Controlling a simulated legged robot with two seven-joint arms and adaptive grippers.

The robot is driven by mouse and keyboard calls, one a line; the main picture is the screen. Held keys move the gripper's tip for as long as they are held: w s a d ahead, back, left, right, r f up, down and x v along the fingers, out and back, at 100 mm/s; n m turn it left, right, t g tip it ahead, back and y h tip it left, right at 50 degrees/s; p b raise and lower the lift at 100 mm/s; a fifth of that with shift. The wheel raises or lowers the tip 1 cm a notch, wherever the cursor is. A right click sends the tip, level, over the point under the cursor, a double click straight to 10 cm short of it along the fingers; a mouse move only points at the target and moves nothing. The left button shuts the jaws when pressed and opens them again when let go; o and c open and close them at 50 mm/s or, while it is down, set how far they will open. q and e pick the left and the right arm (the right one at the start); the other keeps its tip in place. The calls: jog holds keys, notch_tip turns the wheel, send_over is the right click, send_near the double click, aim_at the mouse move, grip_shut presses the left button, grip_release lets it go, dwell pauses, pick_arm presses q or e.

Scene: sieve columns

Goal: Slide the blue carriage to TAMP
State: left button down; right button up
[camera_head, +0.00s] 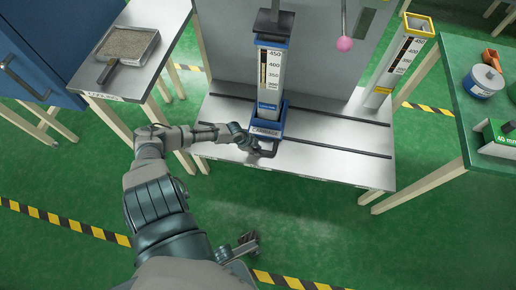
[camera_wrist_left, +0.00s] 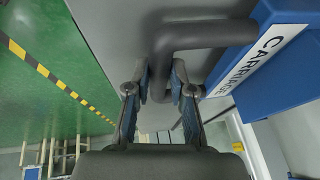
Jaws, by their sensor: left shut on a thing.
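The blue carriage (camera_head: 268,131), labelled CARRIAGE, sits on the grey bench between dark rails, and an upright scaled column (camera_head: 272,75) stands in it. The carriage fills the right of the left wrist view (camera_wrist_left: 262,60). Its dark bent handle (camera_head: 268,151) sticks out at the front. My left gripper (camera_head: 246,142) is at the handle's left side. In the left wrist view, its fingers (camera_wrist_left: 160,88) are shut on the handle (camera_wrist_left: 190,38). A dark part of my body shows low in the head view; I cannot tell whether it is my right gripper. No TAMP marking is readable.
The bench (camera_head: 340,165) has free rail length on both sides of the carriage. A second scaled column with a yellow rim (camera_head: 400,62) stands at its right end. A pink ball (camera_head: 345,44) hangs behind. Side tables hold a sieve tray (camera_head: 128,46) at left and a tin (camera_head: 483,81) at right.

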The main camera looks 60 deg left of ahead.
pick_arm(q)
jog(key=shift+a, duration=0.1)
jog(key=c, duration=1)
grip_release()
jog(key=shift+s, duration=0.1)
jog(key=v, duration=1.1)
jog(key=shift+r, duration=0.3)
jog(key=shift+s, duration=0.1)
